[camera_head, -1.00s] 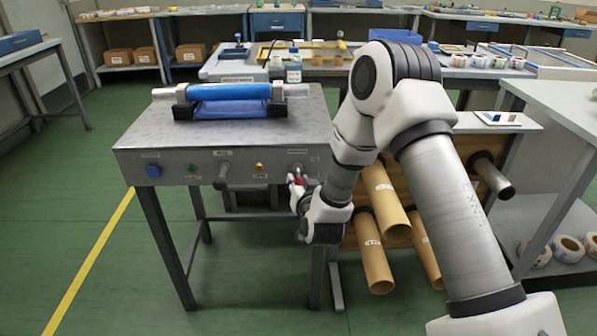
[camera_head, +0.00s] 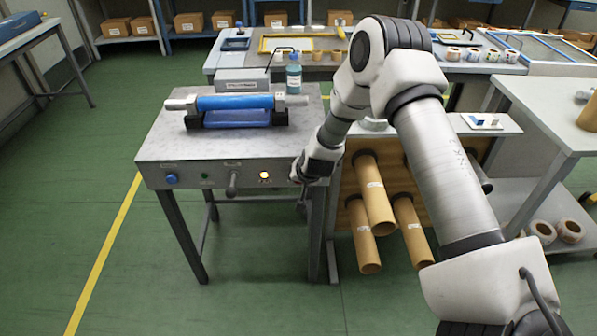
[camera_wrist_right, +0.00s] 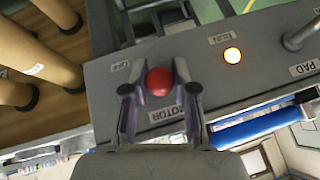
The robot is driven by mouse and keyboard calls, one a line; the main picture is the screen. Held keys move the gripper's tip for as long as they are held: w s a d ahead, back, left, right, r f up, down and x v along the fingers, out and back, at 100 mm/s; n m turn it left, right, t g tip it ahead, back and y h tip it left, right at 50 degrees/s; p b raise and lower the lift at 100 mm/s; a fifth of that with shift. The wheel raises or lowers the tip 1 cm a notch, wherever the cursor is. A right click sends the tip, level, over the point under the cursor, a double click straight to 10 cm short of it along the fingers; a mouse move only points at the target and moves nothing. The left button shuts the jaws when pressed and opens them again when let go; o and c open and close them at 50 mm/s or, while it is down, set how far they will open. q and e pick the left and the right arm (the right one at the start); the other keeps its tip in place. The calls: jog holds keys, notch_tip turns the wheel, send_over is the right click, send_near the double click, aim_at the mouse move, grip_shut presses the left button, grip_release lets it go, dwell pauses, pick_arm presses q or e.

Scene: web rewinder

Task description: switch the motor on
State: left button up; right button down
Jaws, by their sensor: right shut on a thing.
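The grey web rewinder table (camera_head: 165,148) carries a blue roll (camera_head: 235,102) on its top. On its front panel is a red ball knob (camera_wrist_right: 160,80) above a label that reads MOTOR in the right wrist view. My right gripper (camera_wrist_right: 160,90) has one finger on each side of this knob and is shut on it. In the head view my right gripper (camera_head: 302,176) is at the right end of the panel, and it hides the knob. A round lamp (camera_head: 265,175) beside it glows bright; it also shows in the right wrist view (camera_wrist_right: 232,56). My left gripper is not in view.
Left of the lamp are a lever (camera_head: 232,184), a green button (camera_head: 206,180) and a blue knob (camera_head: 172,179). Cardboard tubes (camera_head: 375,200) stick out from a wooden rack right of my right gripper. The floor in front is open.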

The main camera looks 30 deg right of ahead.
jog(key=shift+w+r, duration=0.1)
dwell(0.5)
jog(key=c, duration=0.9)
grip_release()
jog(key=v, duration=1.2)
jog(key=shift+w+d, duration=0.1)
jog(key=shift+w, duration=0.05)
